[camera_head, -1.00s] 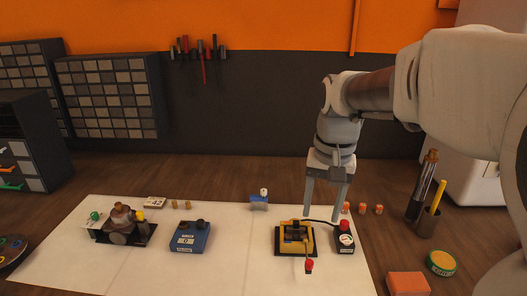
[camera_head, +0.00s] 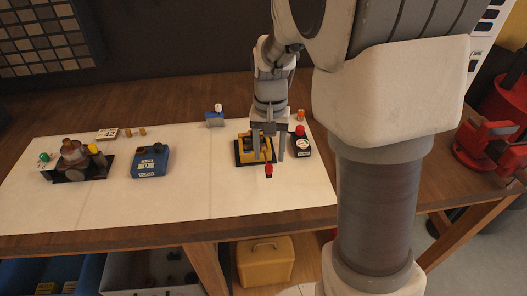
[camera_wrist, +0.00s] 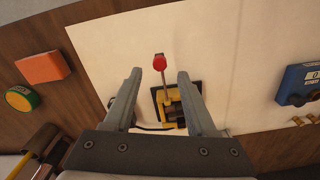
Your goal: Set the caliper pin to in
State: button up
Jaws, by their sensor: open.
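A yellow device (camera_head: 242,149) on a black base sits on the white mat. It also shows between my fingers in the wrist view (camera_wrist: 173,106). A thin rod with a red knob (camera_head: 268,169) sticks out of its front; the knob is clear in the wrist view (camera_wrist: 159,62). I cannot tell for sure that this rod is the caliper pin. My gripper (camera_head: 268,157) is open and empty, pointing down over the device. In the wrist view its fingertips (camera_wrist: 160,75) lie on either side of the rod, apart from it. My fingers hide part of the device.
A blue box (camera_head: 150,160) and a brown-and-grey assembly (camera_head: 76,158) stand further left. A small blue stand (camera_head: 215,117) is behind. The white mat (camera_head: 205,190) is bare between these.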

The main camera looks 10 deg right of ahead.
aim_at(269, 166)
jog(key=shift+f, duration=2.3)
grip_shut()
jog(key=shift+r, duration=0.1)
